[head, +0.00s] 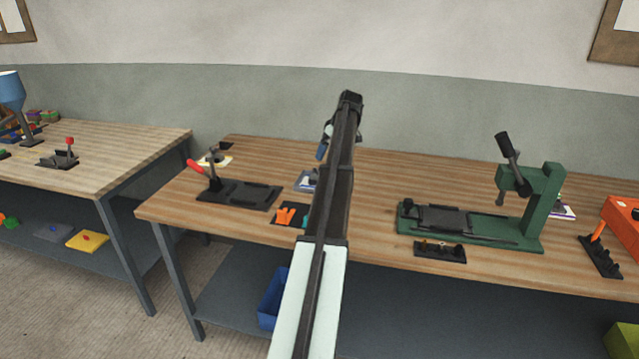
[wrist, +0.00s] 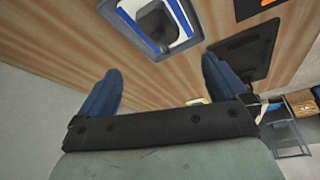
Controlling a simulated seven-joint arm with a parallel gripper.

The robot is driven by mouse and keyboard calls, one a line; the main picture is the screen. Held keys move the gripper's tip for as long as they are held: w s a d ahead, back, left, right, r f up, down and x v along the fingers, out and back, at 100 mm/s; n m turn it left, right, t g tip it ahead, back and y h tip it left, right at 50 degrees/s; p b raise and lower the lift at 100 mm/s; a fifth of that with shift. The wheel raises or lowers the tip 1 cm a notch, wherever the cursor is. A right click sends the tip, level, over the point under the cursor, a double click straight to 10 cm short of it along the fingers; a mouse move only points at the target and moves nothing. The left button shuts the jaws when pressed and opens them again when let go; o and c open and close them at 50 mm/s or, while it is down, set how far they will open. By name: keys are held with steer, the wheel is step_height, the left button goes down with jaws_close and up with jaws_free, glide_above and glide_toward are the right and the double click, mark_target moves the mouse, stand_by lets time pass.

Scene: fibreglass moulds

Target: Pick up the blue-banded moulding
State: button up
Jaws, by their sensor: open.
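The blue-banded moulding (wrist: 184,16) is a pale, hollow tray-like piece with blue stripes along its sides, at the top of the wrist view. In the head view the moulding (head: 305,182) lies on the right bench, partly hidden behind my arm. My gripper (wrist: 162,70) is open, with its two blue fingers spread apart and nothing between them. The moulding lies beyond the fingertips, apart from them. In the head view my gripper (head: 324,145) is above the bench, mostly hidden by my own arm.
A dark clamp fixture with a red handle (head: 235,193) stands left of the moulding. Orange pieces (head: 287,215) lie on a dark mat in front. A green press (head: 540,205) stands to the right. A yellow-banded piece (head: 216,161) lies behind the clamp fixture.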

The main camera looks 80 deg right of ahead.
mark_target(317, 173)
steer(key=x, duration=0.8)
steer(key=shift+w+f, duration=0.15)
steer(key=shift+f, duration=0.05)
steer(key=shift+w+a+x, duration=0.1)
steer(key=shift+x, duration=1.2)
steer(key=shift+w+a+x, duration=0.1)
steer(key=shift+x, duration=1.15)
steer(key=c, duration=1.4)
steer(key=shift+r, duration=0.1)
